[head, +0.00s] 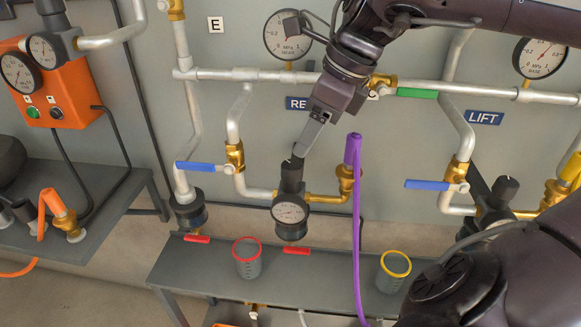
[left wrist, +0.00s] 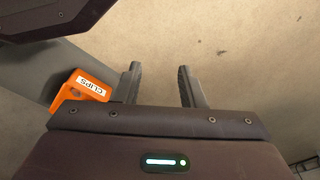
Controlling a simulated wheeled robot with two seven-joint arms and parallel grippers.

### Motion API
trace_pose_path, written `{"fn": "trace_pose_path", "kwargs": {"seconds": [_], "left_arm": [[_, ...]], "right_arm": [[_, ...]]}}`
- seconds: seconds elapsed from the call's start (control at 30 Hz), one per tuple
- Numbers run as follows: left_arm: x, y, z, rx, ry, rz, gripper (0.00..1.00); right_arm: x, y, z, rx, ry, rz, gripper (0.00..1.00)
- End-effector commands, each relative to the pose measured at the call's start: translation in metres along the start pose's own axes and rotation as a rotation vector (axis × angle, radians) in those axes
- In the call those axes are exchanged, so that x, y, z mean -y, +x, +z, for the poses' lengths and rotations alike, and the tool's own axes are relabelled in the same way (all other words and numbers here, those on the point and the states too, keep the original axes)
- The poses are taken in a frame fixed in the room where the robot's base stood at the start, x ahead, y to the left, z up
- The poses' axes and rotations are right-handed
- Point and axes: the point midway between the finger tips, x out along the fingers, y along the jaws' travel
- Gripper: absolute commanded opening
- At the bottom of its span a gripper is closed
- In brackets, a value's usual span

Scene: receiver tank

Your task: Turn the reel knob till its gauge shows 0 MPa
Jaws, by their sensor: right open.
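The reel knob (head: 291,176) is a dark upright cylinder on a regulator below a blue label (head: 297,103), of which only "RE" shows. Its small round gauge (head: 290,212) faces me below the knob; its needle is too small to read. My right gripper (head: 298,152) reaches down from the upper right, open, with its fingertips at the top of the knob. I cannot tell whether they touch it or straddle it. My left gripper (left wrist: 160,86) shows in the left wrist view, open and empty above the floor.
A purple hose (head: 355,220) hangs just right of the knob. Blue-handled valves stand left (head: 195,167) and right (head: 427,185). Below, a grey bench (head: 325,268) bears red-rimmed (head: 247,257) and yellow-rimmed (head: 394,270) cups. An orange CLIPS box (left wrist: 80,90) lies near my left gripper.

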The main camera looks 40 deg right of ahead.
Motion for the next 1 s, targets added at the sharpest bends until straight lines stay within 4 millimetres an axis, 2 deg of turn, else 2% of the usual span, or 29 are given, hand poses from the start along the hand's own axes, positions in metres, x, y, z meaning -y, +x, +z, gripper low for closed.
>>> {"fn": "trace_pose_path", "kwargs": {"seconds": [0.4,0.5,0.87,1.0], "left_arm": [[-0.004,-0.021,-0.013,0.006,0.010,0.008,0.36],[-0.005,-0.025,-0.014,0.008,0.012,0.009,0.36],[-0.006,-0.028,-0.016,0.008,0.013,0.009,0.36],[-0.006,-0.028,-0.016,0.008,0.013,0.010,0.36]], "right_arm": [[-0.001,0.060,-0.001,-0.003,-0.002,0.004,0.57],[-0.001,0.070,-0.001,-0.003,-0.001,0.002,0.57],[0.000,0.076,0.000,0.000,0.000,0.000,0.57],[0.000,0.075,0.000,0.000,0.000,0.000,0.40]]}}
